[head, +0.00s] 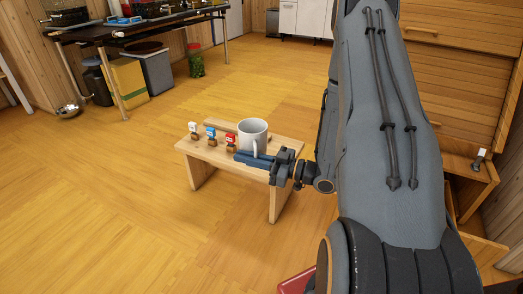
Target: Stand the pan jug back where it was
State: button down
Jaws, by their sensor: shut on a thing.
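A white jug (253,131) with a handle is at the right part of a low wooden bench (283,146). It is upright, with its open top up. My gripper (248,158) reaches in from the right, its blue fingers at the jug's handle side. The gripper is shut on the jug, by its handle as far as I can see. The fingers cover the jug's lower part, so I cannot tell whether its base touches the bench.
Several small objects stand in a row left of the jug: a white-topped one (193,129), a blue-topped one (211,134) and a red-topped one (230,140). A wooden strip (219,125) lies behind them. The floor left of the bench is clear.

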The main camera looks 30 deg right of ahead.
jog(key=w+d+f+m+t+h+b, duration=0.2)
jog(key=w+d+f+h+b, duration=0.1)
jog(key=w+d+b, duration=0.3)
jog(key=w+d+f+m+t+h+b, duration=0.2)
jog(key=w+d+f+b, duration=0.4)
jog(key=w+b, duration=0.3)
jog(key=shift+w+d+f+m+h, duration=0.3)
jog(key=shift+w+d+m+h, duration=0.1)
jog(key=shift+w+d+h, duration=0.3)
jog(key=shift+r+p, duration=0.1)
jog(key=shift+p, duration=0.25)
jog(key=shift+f+b, duration=1.25)
jog(key=shift+f, duration=1.7)
jog(key=shift+a+p, duration=0.1)
jog(key=shift+p, duration=0.6)
jog(key=shift+f, duration=0.65)
jog(key=c, duration=1.8)
grip_release()
